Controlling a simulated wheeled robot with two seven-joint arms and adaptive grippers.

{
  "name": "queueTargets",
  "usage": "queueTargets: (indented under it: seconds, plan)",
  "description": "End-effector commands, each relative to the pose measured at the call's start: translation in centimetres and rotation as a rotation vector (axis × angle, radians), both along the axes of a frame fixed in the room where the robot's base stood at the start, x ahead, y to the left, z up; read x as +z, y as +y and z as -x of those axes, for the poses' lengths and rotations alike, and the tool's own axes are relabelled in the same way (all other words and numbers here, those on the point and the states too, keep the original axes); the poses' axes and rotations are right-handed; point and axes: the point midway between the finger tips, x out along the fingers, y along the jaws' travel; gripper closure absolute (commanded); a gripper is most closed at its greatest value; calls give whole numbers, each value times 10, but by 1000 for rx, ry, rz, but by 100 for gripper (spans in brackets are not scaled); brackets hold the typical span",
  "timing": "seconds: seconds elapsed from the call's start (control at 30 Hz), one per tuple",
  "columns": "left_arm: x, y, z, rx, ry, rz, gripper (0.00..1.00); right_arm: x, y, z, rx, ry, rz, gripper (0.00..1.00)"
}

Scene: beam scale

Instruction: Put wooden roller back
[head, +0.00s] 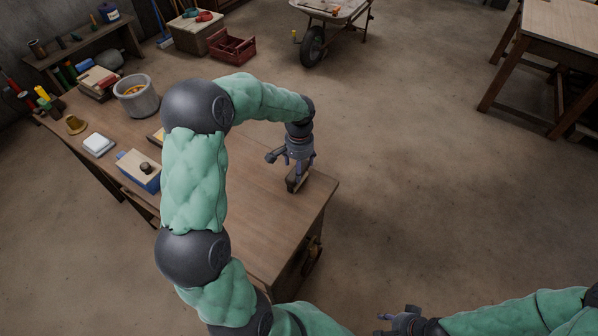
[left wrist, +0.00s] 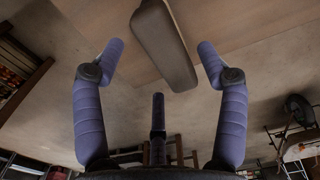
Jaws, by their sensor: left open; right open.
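A short brown wooden piece (head: 293,184), which looks like the wooden roller, is on the table near its right end, partly hidden by my left gripper. My left gripper (head: 299,163) is over it, pointing down. My right gripper (head: 393,323) is open and empty at the bottom of the head view, off the table.
The wooden table (head: 262,215) has bare room around the piece. A blue-and-wood box with a brown knob (head: 140,170), a white block (head: 98,145) and a grey bucket (head: 136,98) stand further left. My left arm covers part of the tabletop.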

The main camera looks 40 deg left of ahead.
Motion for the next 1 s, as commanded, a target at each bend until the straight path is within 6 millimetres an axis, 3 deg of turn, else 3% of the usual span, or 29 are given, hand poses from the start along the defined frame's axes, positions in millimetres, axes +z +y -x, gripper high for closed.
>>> queueTargets:
  seconds: [0.1, 0.33, 1.0]
  plan:
    - [26, 0, -1, 0, -3, -1, 27, 8, 0, 0, 0, 0, 0, 58]
    - [55, 0, 0, 0, -1, 0, 27, 15, 0, 0, 0, 0, 0, 58]
    - [61, 0, 0, 0, 0, 0, 27, 16, 0, 0, 0, 0, 0, 58]
